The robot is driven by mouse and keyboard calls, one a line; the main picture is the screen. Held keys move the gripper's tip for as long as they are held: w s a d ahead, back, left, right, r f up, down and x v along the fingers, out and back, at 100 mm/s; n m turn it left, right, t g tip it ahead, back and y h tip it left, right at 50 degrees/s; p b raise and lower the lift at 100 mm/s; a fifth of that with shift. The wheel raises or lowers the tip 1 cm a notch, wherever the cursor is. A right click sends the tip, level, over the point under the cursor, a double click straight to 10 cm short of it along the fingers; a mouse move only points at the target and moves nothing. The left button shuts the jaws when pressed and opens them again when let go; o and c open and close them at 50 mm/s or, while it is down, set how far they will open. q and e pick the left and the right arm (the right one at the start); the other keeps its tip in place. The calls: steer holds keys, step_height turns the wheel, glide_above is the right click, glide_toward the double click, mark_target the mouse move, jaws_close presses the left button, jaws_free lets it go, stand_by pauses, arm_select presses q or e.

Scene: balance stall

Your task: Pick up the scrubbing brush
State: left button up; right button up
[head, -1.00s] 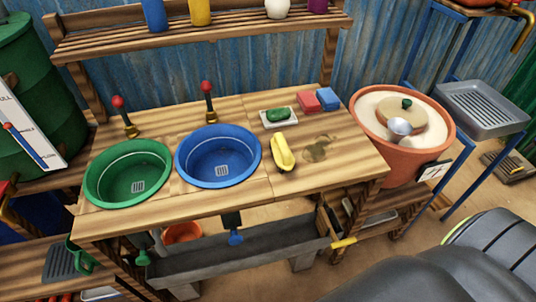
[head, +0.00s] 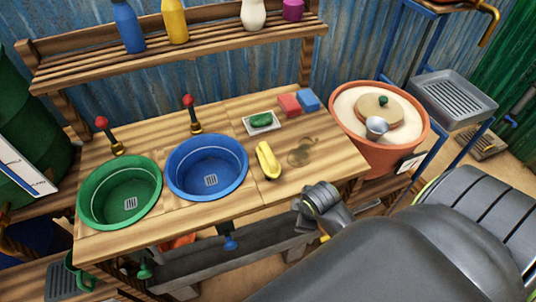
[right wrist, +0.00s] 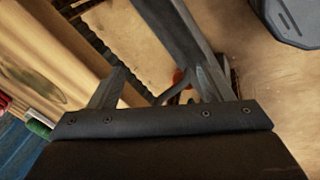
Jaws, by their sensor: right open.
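The scrubbing brush (head: 268,160) is the yellow, elongated thing lying on the wooden counter, just right of the blue basin (head: 207,168). My right arm comes in from the lower right in the head view, and its wrist end is at the counter's front edge, right of and nearer than the brush. The fingers are not clear there. In the right wrist view my right gripper (right wrist: 155,88) has its fingers apart with nothing between them. The brush does not show in that view. My left gripper is in neither current view.
A green soap bar (head: 262,120) on a white dish and red (head: 289,105) and blue (head: 308,101) blocks lie behind the brush. A green basin (head: 120,192) is at left. A terracotta pot (head: 412,140) stands at right. Bottles line the shelf above.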

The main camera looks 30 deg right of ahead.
step_height(320, 180, up, 5)
steer(key=n, duration=0.1)
steer(key=n+p, duration=0.1)
steer(key=n, duration=2.2)
glide_toward(269, 153)
steer(key=shift+t, duration=0.4)
steer(key=b+x, duration=0.3)
steer(key=b, duration=0.2)
steer(key=b+x, duration=0.2)
steer(key=b, duration=0.3)
steer(key=b+x, duration=0.3)
steer(key=b, duration=0.1)
steer(key=shift+s+f+b, duration=0.2)
steer(key=shift+f+b, duration=0.2)
steer(key=b+x, duration=0.3)
steer(key=shift+f, duration=0.25)
steer(key=shift+w+f, duration=0.25)
steer(key=shift+f, duration=0.1)
